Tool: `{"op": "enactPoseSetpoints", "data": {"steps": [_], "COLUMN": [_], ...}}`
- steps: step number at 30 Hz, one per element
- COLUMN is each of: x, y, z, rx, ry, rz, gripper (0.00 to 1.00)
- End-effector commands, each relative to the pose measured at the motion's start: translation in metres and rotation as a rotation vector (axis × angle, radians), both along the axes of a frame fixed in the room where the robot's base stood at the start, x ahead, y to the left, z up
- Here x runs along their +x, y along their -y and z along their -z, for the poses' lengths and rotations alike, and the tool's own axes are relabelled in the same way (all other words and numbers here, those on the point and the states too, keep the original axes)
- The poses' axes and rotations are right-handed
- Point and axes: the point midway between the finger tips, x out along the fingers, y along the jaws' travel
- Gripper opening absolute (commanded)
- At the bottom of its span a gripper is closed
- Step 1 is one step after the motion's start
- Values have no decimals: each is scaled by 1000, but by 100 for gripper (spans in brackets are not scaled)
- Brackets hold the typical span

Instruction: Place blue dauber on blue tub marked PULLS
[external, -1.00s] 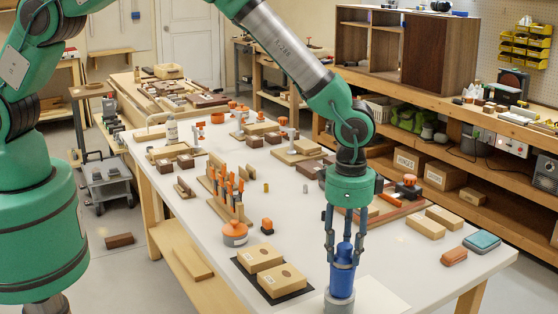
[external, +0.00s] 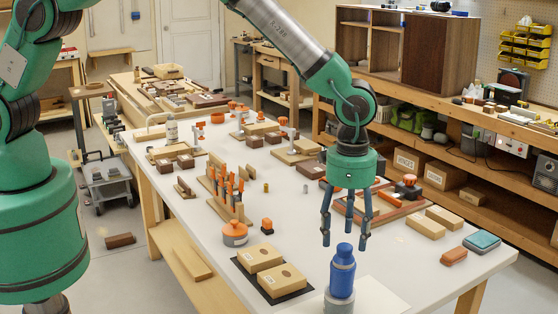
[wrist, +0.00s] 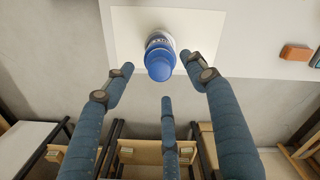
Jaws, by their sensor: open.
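The blue dauber (external: 342,268) stands upright at the near edge of the white table, on top of a short greyish tub (external: 338,303) cut off by the frame's bottom. In the wrist view the dauber's rounded blue top (wrist: 159,66) shows, with a white band bearing dark lettering (wrist: 158,42) behind it; I cannot read it for sure. My gripper (external: 345,238) is open and empty, its three fingers spread just above the dauber and apart from it. Its fingers also show in the wrist view (wrist: 160,84). The tub's blue colour and PULLS mark cannot be made out.
A pale sheet (external: 378,297) lies under the tub. Two cardboard boxes (external: 270,268) on a black mat and an orange-topped round container (external: 235,233) stand to the left. Tan blocks (external: 427,222), a brown block (external: 453,256) and a teal case (external: 482,241) lie to the right.

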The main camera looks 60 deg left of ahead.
Motion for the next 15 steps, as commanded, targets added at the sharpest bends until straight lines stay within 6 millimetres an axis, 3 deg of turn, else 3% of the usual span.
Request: {"op": "enactPoseSetpoints", "data": {"steps": [9, 15], "x": [1, 1], "y": [1, 0], "z": [-54, -73], "rx": [-2, -1], "ry": [2, 1], "rz": [0, 0], "gripper": [56, 56]}}
